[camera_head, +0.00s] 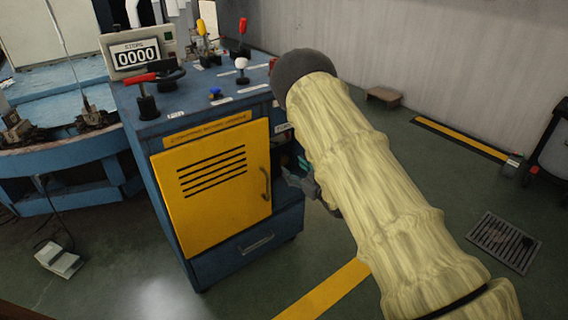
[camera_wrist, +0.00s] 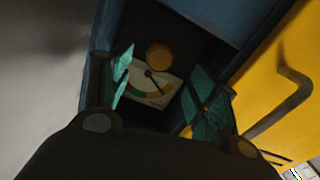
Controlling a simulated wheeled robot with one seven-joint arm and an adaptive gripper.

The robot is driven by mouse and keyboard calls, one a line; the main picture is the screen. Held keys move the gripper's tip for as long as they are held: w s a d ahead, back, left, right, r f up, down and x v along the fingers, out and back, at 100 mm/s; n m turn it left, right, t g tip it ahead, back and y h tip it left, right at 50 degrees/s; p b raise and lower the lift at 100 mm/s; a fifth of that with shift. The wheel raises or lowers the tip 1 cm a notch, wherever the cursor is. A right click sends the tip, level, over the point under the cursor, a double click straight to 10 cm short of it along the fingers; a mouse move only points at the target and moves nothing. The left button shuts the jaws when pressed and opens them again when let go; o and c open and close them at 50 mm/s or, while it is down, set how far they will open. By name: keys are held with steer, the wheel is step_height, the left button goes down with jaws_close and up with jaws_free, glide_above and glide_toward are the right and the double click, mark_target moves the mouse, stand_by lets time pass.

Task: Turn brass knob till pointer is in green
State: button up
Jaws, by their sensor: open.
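The round brass knob (camera_wrist: 159,57) shows in the wrist view, inside a dark recess of the blue cabinet. Just below it is a pale dial (camera_wrist: 172,88) with a coloured arc. Its dark pointer (camera_wrist: 155,83) slants to the lower right, toward the yellow-orange part of the arc. The green part (camera_wrist: 139,92) lies to the left of the pointer tip. My gripper (camera_wrist: 162,68) is open, its teal pads on either side of the knob and dial in the picture. Contact with the knob is not visible. In the head view my arm largely hides my gripper (camera_head: 303,182) beside the cabinet, and the knob is hidden.
The blue cabinet (camera_head: 246,243) has a yellow door (camera_head: 212,205) with a protruding handle (camera_wrist: 290,100) close to my gripper's right side. Levers and a counter (camera_head: 136,56) stand on its top. Open floor lies to the right, with a grate (camera_head: 503,241).

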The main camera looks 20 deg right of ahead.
mark_target(286, 161)
steer(key=shift+b+x, duration=0.9)
steer(key=shift+x, duration=2.65)
steer(key=shift+f, duration=0.1)
steer(key=shift+c, duration=0.3)
steer(key=c, duration=1)
